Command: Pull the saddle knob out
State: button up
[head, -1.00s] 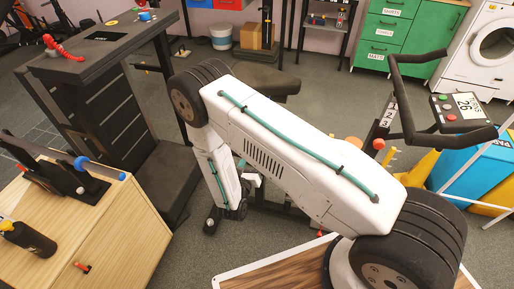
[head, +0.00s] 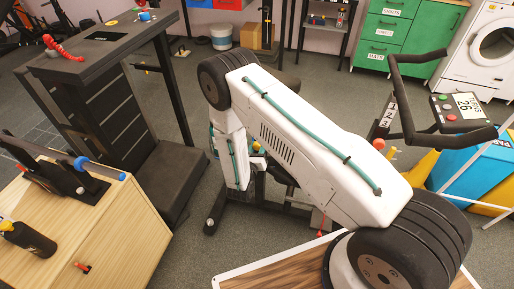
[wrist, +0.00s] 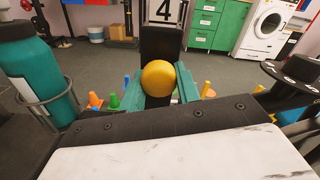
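The saddle knob (wrist: 160,78) is a round yellow ball on the front of a black upright post (wrist: 161,42) with a number 4 label, in the wrist view. My gripper (wrist: 162,88) has two teal fingers, one on each side of the knob. The fingers look spread, and I cannot tell whether either touches the knob. In the head view my white arm covers most of the saddle (head: 287,80) and the post. The gripper is largely hidden there behind the arm.
A teal bottle (wrist: 36,75) in a wire ring stands close on the left in the wrist view. Coloured cones (wrist: 112,101) are on the floor behind. The bike's handlebar (head: 408,105) and console (head: 460,110) are right of my arm. A wooden cabinet (head: 95,235) is at left.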

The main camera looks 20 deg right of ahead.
grip_shut()
jog(key=shift+v, duration=1.1)
jog(key=shift+a, duration=0.1)
jog(key=o, duration=1)
grip_release()
jog(key=v, duration=0.7)
jog(key=shift+s+a, duration=0.25)
jog(key=shift+s, duration=0.05)
